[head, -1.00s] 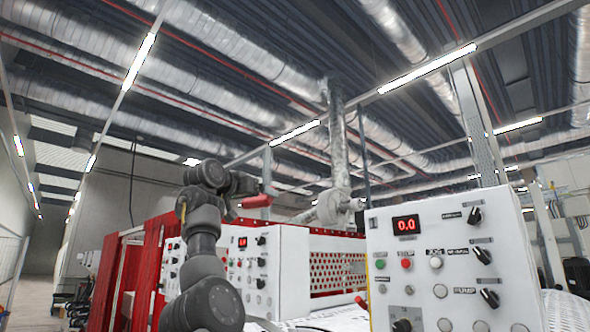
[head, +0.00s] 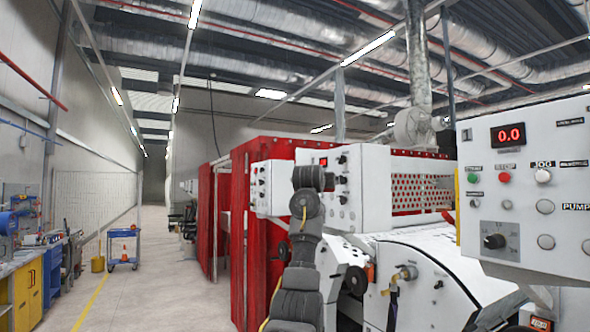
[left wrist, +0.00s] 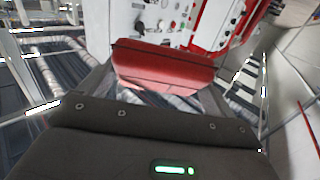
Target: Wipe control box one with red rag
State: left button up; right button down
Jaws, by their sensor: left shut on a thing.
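The red rag (left wrist: 162,66) is folded and held between the fingers of my left gripper (left wrist: 158,78) in the left wrist view. A white control box (head: 525,185) with a red 0.0 display, buttons and a knob stands near at the right in the head view. A second white control box (head: 372,185) with a small red display stands farther back, partly behind my left arm. In the head view, my left arm rises in front of the machine, and its gripper and the rag cannot be made out. My right gripper is not in view.
The white machine body (head: 420,270) lies between the two boxes, below a red perforated guard (head: 425,187). Red curtains (head: 245,230) stand left of it. The floor aisle (head: 140,285) is open at the left, with a blue cart (head: 123,250) and a workbench (head: 30,285).

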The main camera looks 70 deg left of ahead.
pick_arm(q)
jog(key=w+d+f+m+t+h, duration=0.2)
jog(key=w+d+f, duration=0.9)
jog(key=d+f, duration=0.2)
jog(key=w+d+f+m+t+h, duration=0.2)
jog(key=d+f+m+t+h, duration=0.1)
jog(key=d+f, duration=1.1)
jog(key=s+d+f+m+t+h, duration=0.15)
jog(key=s+d+f+h, duration=0.3)
jog(key=d+f, duration=0.5)
jog(key=s+d+f+m+h, duration=0.3)
jog(key=s+d+f, duration=0.2)
jog(key=d+f, duration=0.4)
jog(key=s+d+f+m+t+h, duration=0.1)
jog(key=s+d+f+m+h, duration=0.15)
jog(key=s+d+f, duration=0.55)
jog(key=w+d+f+b, duration=0.1)
jog(key=d+f+b, duration=0.2)
jog(key=f+b, duration=0.3)
jog(key=w+d+f+n+b, duration=0.1)
jog(key=w+d+f+b, duration=0.1)
jog(key=d+f+b, duration=0.2)
notch_tip(320, 180, down, 3)
jog(key=b, duration=0.4)
jog(key=shift+r+y, duration=0.15)
jog(key=shift+y, duration=0.15)
